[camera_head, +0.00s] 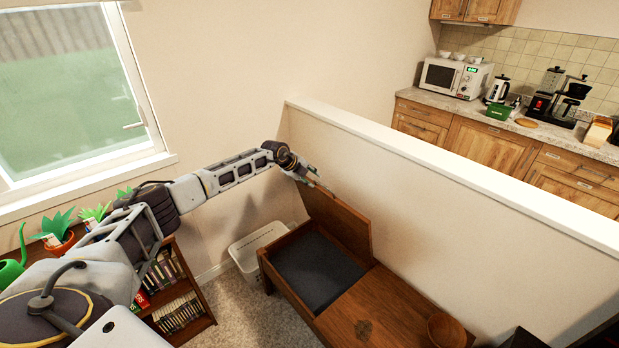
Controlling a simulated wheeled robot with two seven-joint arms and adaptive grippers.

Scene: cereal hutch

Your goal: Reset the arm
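My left arm (215,180) reaches in from the lower left toward the middle of the head view. My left gripper (318,183) is at its end, small and dark, above the raised lid (338,222) of a wooden bench (345,310). The gripper overlaps the lid's top edge in the picture; I cannot tell whether they touch. Its fingers are too small to tell open from shut. The open compartment of the bench shows a dark grey inside (315,270). My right gripper is not in view.
A white half wall (430,160) runs behind the bench. A white bin (250,245) stands left of the bench. A wooden bowl (446,330) sits on the bench's right part. A bookshelf (185,300) and potted plants (58,230) are at left. A kitchen counter (510,125) lies beyond the wall.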

